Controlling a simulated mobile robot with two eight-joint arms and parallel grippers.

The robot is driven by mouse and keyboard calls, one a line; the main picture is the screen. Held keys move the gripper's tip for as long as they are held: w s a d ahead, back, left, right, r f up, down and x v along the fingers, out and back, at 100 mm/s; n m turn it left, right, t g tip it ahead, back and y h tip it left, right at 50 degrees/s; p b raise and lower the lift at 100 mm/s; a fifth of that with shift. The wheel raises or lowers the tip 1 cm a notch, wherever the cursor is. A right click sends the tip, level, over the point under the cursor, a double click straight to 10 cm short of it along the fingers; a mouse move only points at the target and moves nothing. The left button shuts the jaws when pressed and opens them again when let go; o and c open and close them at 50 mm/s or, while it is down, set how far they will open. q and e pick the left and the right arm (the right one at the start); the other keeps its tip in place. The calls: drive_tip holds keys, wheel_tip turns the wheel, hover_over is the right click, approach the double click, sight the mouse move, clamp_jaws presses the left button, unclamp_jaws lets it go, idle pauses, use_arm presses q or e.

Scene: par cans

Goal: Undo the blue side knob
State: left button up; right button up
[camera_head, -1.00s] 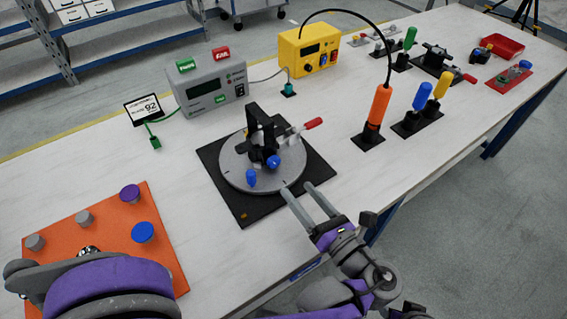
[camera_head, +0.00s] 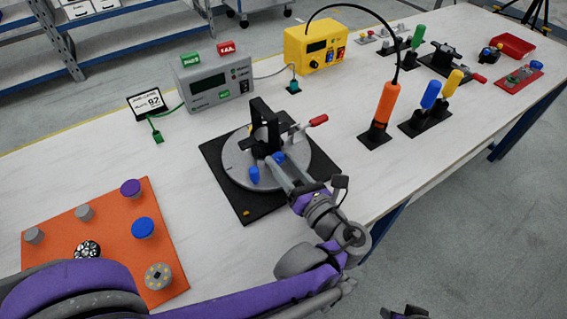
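A black clamp fixture (camera_head: 261,118) stands on a round grey turntable (camera_head: 235,165) with a black square base. A blue knob (camera_head: 278,157) sits low on the fixture's near side. Another blue knob (camera_head: 253,175) stands at the turntable's near left. My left gripper (camera_head: 282,163) has its two grey fingers at the side knob, one on either side, with a gap between them. I cannot tell whether they touch it. The fingers partly hide the knob. My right gripper's fingers are not in view; a dark part shows at the bottom edge.
A red-tipped lever (camera_head: 318,120) sticks out right of the fixture. An orange-handled tool (camera_head: 383,105) stands to the right. A grey meter (camera_head: 213,85) and a yellow box (camera_head: 314,47) stand behind. An orange board (camera_head: 105,225) with several knobs lies at left.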

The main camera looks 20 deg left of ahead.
use_arm(q)
clamp_jaws()
drive_tip(key=shift+n, duration=0.3)
drive_tip(key=n+p, duration=0.1)
drive_tip(key=n, duration=0.1)
drive_tip(key=shift+n+p, duration=0.9)
drive_tip(key=shift+n, duration=1.2)
drive_tip(key=shift+o, duration=1.8)
unclamp_jaws()
